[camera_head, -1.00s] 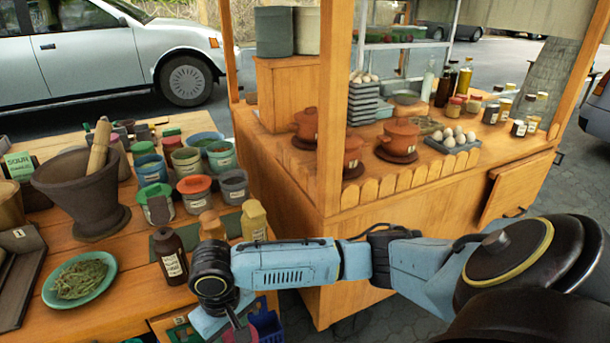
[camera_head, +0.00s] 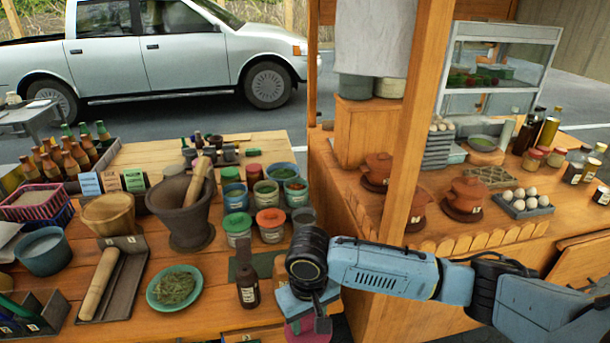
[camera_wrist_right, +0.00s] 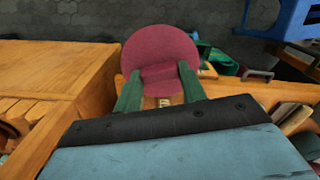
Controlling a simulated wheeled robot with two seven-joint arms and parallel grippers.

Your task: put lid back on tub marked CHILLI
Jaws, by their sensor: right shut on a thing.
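My right gripper (camera_head: 309,312) is at the table's front right edge and is shut on a dark pink round lid (camera_head: 308,332). In the right wrist view the lid (camera_wrist_right: 160,50) sits between the two green fingers, out over the grey paving. Several tubs stand on the table beyond the gripper, among them one with a green lid (camera_head: 238,222), one with a red lid (camera_head: 270,218) and a grey one (camera_head: 303,221). The label words are too small to read, so I cannot tell which tub is CHILLI. My left gripper is out of view.
A dark brown bottle (camera_head: 247,290) stands just left of my right gripper. A mortar (camera_head: 183,215) with a pestle and a green plate of herbs (camera_head: 175,288) lie further left. A wooden post (camera_head: 407,120) and the stall counter (camera_head: 455,232) are to the right.

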